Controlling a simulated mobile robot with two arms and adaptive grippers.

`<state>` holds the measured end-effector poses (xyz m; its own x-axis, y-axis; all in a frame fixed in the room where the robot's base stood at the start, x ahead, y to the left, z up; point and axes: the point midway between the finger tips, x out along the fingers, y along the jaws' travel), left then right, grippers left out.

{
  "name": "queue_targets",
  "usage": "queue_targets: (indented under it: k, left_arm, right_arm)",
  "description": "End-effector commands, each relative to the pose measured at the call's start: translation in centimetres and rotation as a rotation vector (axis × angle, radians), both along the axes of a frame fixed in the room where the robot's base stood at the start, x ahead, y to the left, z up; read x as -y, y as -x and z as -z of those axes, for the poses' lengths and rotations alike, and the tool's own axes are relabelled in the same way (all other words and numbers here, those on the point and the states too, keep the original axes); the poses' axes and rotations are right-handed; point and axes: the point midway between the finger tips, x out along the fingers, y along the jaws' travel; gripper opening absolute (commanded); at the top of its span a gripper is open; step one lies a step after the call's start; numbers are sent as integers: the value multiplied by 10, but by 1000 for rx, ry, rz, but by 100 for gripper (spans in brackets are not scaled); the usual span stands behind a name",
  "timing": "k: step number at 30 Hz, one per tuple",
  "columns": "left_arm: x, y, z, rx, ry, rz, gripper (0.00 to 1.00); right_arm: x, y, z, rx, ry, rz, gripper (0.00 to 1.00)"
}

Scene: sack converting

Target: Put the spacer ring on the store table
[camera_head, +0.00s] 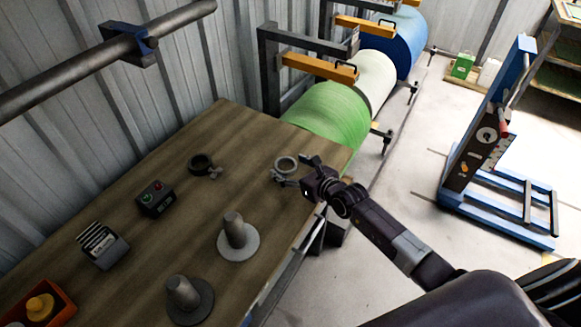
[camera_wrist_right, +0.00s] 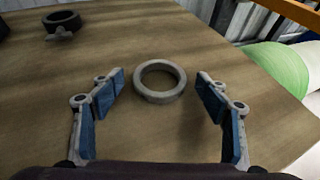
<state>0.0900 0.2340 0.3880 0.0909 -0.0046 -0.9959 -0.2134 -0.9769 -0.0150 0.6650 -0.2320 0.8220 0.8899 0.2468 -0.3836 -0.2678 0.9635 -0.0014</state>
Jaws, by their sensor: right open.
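The spacer ring, a light grey ring (camera_head: 286,164), lies flat on the brown wooden table (camera_head: 185,235) near its far right corner. My right gripper (camera_head: 295,172) is just beside it in the head view. In the right wrist view the ring (camera_wrist_right: 160,81) lies centred ahead of the open blue-padded fingers of my right gripper (camera_wrist_right: 162,97), with bare wood around it and nothing between the fingers. My left gripper is not in view. Whether this table is the store table cannot be told.
A dark clamp collar (camera_head: 202,164), a black box with buttons (camera_head: 155,198), a card holder (camera_head: 102,245), two flanged posts (camera_head: 238,238) (camera_head: 185,299) and an orange bin (camera_head: 38,304) stand on the table. Green, white and blue rolls stand beyond; a blue lift (camera_head: 497,150) stands right.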

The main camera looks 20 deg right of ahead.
Motion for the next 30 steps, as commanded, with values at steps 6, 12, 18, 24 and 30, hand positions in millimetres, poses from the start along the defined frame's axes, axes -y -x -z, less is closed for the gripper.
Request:
queue_targets:
  k: [6, 12, 18, 24, 30]
  left_arm:
    - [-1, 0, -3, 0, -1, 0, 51]
    - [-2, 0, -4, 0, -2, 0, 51]
    - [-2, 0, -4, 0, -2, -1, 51]
    - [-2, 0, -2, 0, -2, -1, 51]
    - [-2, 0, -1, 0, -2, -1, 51]
  right_arm:
    - [0, 1, -4, 0, -1, 0, 69]
    - [6, 24, -12, -2, -2, 0, 69]
    - [15, 56, -25, -1, 0, 0, 69]
    - [23, 86, -38, -1, -1, 0, 69]
    - [28, 103, -46, -1, 0, 0, 69]
